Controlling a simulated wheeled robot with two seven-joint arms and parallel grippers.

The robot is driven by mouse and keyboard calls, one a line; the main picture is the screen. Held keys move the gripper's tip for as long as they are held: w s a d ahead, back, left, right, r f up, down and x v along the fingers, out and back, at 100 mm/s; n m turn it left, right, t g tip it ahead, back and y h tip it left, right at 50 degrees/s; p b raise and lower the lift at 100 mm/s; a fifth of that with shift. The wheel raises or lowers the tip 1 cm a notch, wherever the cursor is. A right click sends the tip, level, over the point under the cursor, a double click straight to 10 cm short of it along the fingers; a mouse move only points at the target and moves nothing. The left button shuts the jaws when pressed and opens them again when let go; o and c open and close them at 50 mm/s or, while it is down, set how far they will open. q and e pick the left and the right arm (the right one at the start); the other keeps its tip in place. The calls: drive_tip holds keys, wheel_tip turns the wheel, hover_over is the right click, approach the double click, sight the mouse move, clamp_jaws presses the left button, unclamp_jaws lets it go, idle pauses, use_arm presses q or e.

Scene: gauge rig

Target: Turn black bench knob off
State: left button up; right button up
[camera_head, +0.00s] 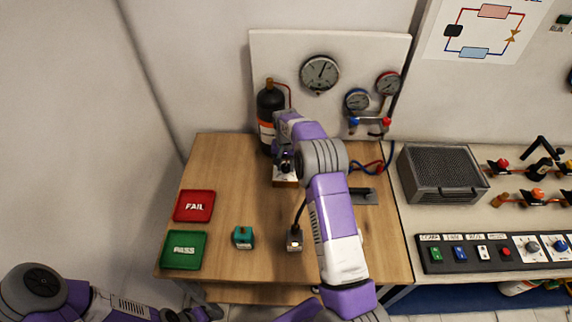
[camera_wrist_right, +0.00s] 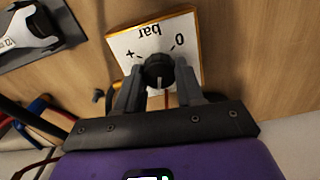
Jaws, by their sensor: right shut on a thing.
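The black bench knob (camera_wrist_right: 158,71) sits on a white dial plate (camera_wrist_right: 133,43) marked "bar", "0" and "+", with an orange edge, in the right wrist view. My right gripper (camera_wrist_right: 160,84) is shut on the knob, one finger on each side. The knob's exact pointing is hard to tell. My left arm shows at the bottom left of the head view; its gripper (camera_head: 197,314) is dark and cut by the frame edge.
A black cylinder (camera_head: 268,105) and a large gauge (camera_head: 320,74) stand behind my right gripper. A red FAIL tray (camera_head: 194,206), a green PASS tray (camera_head: 184,250) and a teal block (camera_head: 243,237) lie to the left. A metal mesh box (camera_head: 441,174) is at the right.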

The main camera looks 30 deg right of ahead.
drive_tip(key=n, duration=1.4)
drive_tip(key=shift+n, duration=0.3)
drive_tip(key=n, duration=0.3)
drive_tip(key=shift+a+n, duration=0.1)
drive_tip(key=shift+n, duration=0.2)
drive_tip(key=n, duration=0.3)
drive_tip(key=shift+n+p, duration=0.3)
drive_tip(key=shift+n, duration=0.1)
drive_tip(key=n, duration=0.4)
drive_tip(key=shift+r, duration=0.1)
drive_tip(key=shift+n, duration=1.7)
drive_tip(key=shift+p, duration=0.3)
